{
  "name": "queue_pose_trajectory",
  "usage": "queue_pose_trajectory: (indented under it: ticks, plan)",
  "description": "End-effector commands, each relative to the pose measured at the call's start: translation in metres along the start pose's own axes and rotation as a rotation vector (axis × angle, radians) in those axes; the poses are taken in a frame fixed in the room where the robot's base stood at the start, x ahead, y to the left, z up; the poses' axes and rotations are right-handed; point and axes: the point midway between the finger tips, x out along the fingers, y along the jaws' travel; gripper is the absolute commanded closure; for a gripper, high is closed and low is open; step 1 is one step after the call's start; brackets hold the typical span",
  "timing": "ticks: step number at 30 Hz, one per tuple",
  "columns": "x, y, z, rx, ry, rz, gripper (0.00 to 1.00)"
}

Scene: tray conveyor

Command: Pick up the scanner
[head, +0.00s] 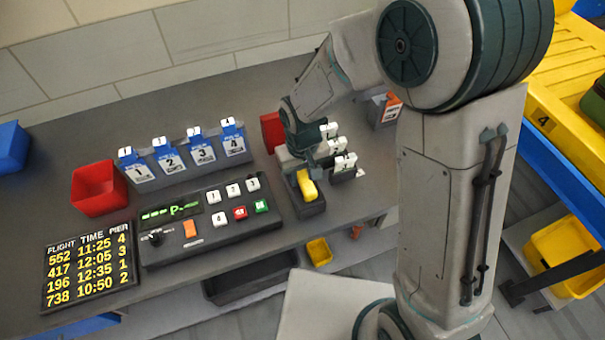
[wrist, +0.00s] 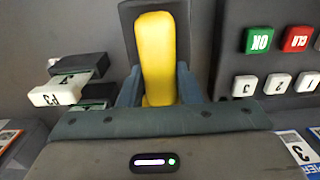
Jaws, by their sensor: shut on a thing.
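The scanner (head: 306,185) is yellow and sits in a dark cradle (head: 312,207) at the right of the control panel. In the wrist view the scanner (wrist: 156,60) stands between the two fingers of my gripper (wrist: 158,88), and the dark cradle (wrist: 126,12) shows around its far end. My gripper is shut on the scanner. In the head view my gripper (head: 298,172) is over the cradle, with its fingers partly hidden by my wrist. I cannot tell whether the scanner is clear of the cradle.
The control panel (head: 160,248) with its buttons lies close on the left. White-labelled tags (head: 345,162) stand close on the right, and a red block (head: 272,132) is behind. Blue numbered cards (head: 202,150), a red bin (head: 98,190) and a flight board (head: 62,292) are further left.

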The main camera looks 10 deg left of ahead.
Motion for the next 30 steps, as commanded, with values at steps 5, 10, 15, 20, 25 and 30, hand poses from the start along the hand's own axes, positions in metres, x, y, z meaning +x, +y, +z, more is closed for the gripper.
queue_pose_trajectory:
  ticks: [5, 10, 15, 20, 25, 30]
  plan:
    - [-0.019, 0.000, -0.001, 0.001, 0.006, 0.000, 0.99]
    - [-0.045, 0.008, 0.013, 0.004, 0.005, 0.000, 0.99]
    - [-0.065, 0.024, 0.043, 0.004, 0.005, 0.001, 0.99]
    - [-0.082, 0.037, 0.067, 0.003, 0.005, 0.001, 0.99]
    - [-0.095, 0.048, 0.086, 0.003, 0.004, 0.001, 0.99]
    - [-0.102, 0.054, 0.098, 0.002, 0.001, 0.000, 0.99]
